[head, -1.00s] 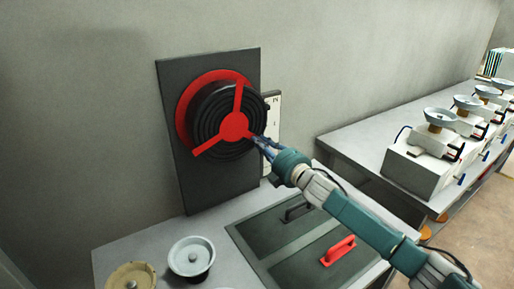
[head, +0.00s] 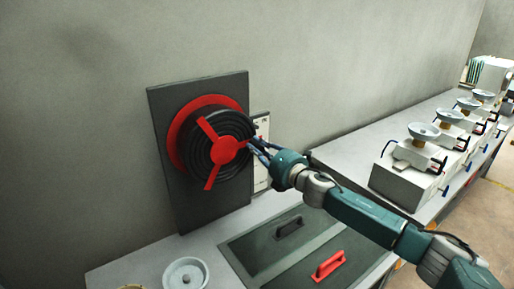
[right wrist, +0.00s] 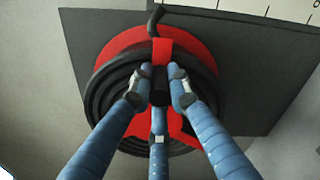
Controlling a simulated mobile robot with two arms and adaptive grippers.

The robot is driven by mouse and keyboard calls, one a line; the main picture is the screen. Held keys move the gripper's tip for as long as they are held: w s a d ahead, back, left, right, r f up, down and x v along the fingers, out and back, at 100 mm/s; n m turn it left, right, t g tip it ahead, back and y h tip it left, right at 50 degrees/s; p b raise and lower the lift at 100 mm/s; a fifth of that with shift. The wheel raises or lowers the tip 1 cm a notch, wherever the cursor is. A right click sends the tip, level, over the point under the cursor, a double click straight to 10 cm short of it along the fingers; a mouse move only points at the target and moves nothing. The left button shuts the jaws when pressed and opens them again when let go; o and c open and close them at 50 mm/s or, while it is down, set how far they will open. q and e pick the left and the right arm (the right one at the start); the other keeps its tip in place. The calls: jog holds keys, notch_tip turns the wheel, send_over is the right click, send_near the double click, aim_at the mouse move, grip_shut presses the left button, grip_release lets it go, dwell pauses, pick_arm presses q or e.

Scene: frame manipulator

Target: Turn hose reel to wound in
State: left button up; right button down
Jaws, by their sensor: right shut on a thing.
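The hose reel (head: 217,150) is a black ribbed coil with a red back disc and a red three-spoked front, mounted on an upright dark panel (head: 170,190). One spoke points to the upper left, one down, and one right toward my gripper. My right gripper (head: 256,147) is at the reel's right rim. In the right wrist view its blue fingers (right wrist: 160,85) are shut around a dark grip at the end of a red spoke (right wrist: 162,50). The fingers hide part of this grip. A short black hose end (right wrist: 155,22) shows above the reel. My left gripper is not in view.
A white marked plate (head: 262,125) stands behind the reel's right side. White machines with bowls (head: 412,165) line the right bench.

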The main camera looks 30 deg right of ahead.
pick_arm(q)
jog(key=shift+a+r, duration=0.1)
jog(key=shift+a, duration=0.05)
pick_arm(e)
jog(key=shift+r, duration=0.1)
jog(key=c, duration=1.6)
grip_release()
jog(key=shift+c, duration=0.2)
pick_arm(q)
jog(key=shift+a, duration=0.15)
pick_arm(e)
jog(key=shift+s, duration=0.1)
jog(key=shift+s, duration=0.25)
jog(key=s+d, duration=0.1)
jog(key=s, duration=1)
jog(key=shift+d, duration=0.3)
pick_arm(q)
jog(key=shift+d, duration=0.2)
pick_arm(e)
jog(key=shift+s, duration=0.15)
